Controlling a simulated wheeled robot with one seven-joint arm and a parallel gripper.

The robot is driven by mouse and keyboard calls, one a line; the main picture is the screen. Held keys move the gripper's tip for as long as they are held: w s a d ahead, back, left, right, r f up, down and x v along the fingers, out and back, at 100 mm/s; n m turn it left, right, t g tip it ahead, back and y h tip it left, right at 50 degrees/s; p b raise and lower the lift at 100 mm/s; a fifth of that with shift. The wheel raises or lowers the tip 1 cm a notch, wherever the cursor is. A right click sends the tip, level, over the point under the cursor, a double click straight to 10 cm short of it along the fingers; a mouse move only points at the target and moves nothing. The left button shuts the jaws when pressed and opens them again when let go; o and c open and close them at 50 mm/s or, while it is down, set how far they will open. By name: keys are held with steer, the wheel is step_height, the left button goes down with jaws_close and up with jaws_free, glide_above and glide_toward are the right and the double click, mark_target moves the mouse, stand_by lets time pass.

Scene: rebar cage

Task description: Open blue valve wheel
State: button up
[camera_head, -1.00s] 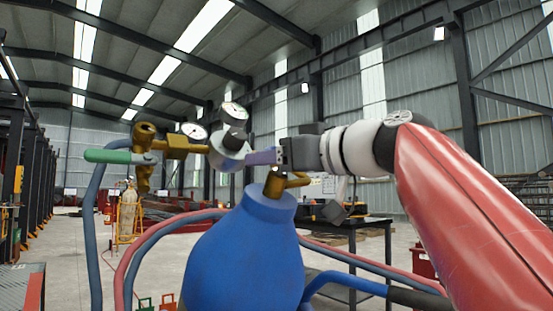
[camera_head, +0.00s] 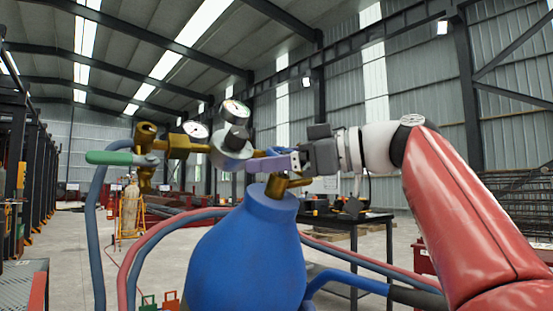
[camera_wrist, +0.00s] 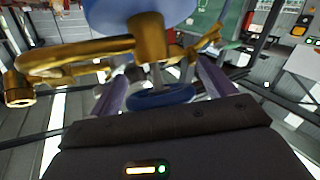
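The blue valve wheel (camera_wrist: 163,97) shows in the wrist view on a thin stem below the brass valve body. In the head view a small blue part of the wheel (camera_head: 272,152) shows above the brass valve (camera_head: 277,184), mostly hidden by my gripper. My gripper (camera_head: 254,164) reaches in from the right with purple fingers level with the wheel. In the wrist view the fingers of my gripper (camera_wrist: 164,84) are apart, one on each side of the wheel. I cannot tell whether they touch it. The blue cylinder (camera_head: 246,260) stands upright below.
A grey regulator with gauges (camera_head: 235,111) and brass fittings (camera_head: 146,135) sits left of my fingers, close to them. Red and blue hoses loop around the cylinder. A black table (camera_head: 350,216) stands behind.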

glide_above(296, 218)
steer(key=s+d, duration=0.3)
steer(key=d, duration=0.1)
steer(key=shift+s+r, duration=0.2)
steer(key=shift+r, duration=0.05)
stand_by(0.6)
steer(key=f+m+h, duration=0.1)
steer(key=f+m, duration=0.1)
steer(key=f, duration=0.1)
steer(key=w+a+f+m+t+h, duration=0.1)
steer(key=f+m, duration=0.1)
steer(key=f, duration=0.1)
steer(key=f+m+h, duration=0.1)
steer(key=f+m, duration=0.2)
steer(key=shift+w+a+h, duration=0.2)
steer(key=shift+w+h, duration=0.05)
steer(key=shift+h, duration=0.05)
steer(key=s+d+f+m+g+h+p, duration=0.1)
steer(key=s+d+f+m+h, duration=0.1)
steer(key=f, duration=1.1)
steer(key=s+d+f+m+g+h+p, duration=0.1)
steer(key=s+f+m+h, duration=0.3)
steer(key=s+f, duration=0.5)
steer(key=s+d+f+m+g+h+p, duration=0.1)
steer(key=s+d+f+m+h, duration=0.2)
steer(key=f, duration=1.4)
steer(key=shift+s+h, duration=1.4)
steer(key=shift+s, duration=0.1)
